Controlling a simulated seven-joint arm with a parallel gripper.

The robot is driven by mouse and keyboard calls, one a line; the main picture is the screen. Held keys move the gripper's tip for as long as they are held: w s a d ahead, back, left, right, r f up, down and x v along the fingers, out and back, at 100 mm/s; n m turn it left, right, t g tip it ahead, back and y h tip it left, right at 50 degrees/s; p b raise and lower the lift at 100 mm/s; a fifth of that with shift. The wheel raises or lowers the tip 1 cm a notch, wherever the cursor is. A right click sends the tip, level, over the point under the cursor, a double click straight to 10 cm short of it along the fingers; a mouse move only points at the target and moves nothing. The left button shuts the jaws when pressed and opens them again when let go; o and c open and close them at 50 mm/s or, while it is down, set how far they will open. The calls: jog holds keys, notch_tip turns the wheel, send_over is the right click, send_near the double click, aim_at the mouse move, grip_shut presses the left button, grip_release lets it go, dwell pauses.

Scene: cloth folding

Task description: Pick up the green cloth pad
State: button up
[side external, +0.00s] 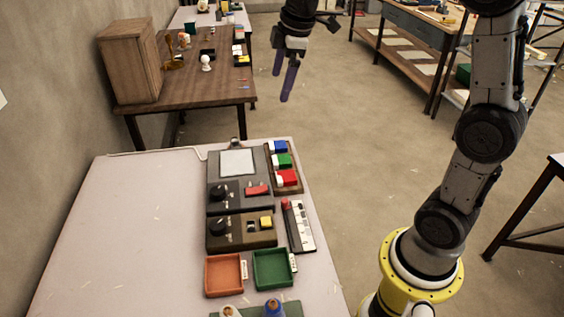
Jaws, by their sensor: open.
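My gripper (282,86) hangs in the air at the top centre, beyond the far right corner of the white table. Its two dark purple fingers point down, open, with nothing between them. It is far from the green things on the table. A flat green piece (254,311) lies at the bottom edge of the view, partly cut off, with small objects standing on it. A green square tray (273,268) and a small green block (284,161) also show. I cannot tell for certain which of these is the cloth pad.
The white table (130,230) is clear on its left side. Dark panels with knobs (240,232), an orange tray (224,274) and a wooden rack of coloured blocks (270,172) crowd its right side. A brown table (185,90) with a wooden cabinet (130,60) stands behind.

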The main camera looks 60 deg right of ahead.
jog(key=w+d+f+g, duration=0.2)
jog(key=w+d+f, duration=0.45)
jog(key=f, duration=0.35)
jog(key=g, duration=0.2)
send_over(282, 159)
jog(key=shift+m+y, duration=0.3)
jog(key=shift+m, duration=0.1)
jog(key=f, duration=1.6)
jog(key=shift+d+f, duration=0.25)
jog(key=shift+a+f, duration=0.15)
jog(key=shift+f, duration=1.25)
jog(key=shift+a+f, duration=0.1)
jog(key=shift+f, duration=1.25)
jog(key=c, duration=1.4)
jog(key=shift+r, duration=0.15)
jog(key=shift+c, duration=0.2)
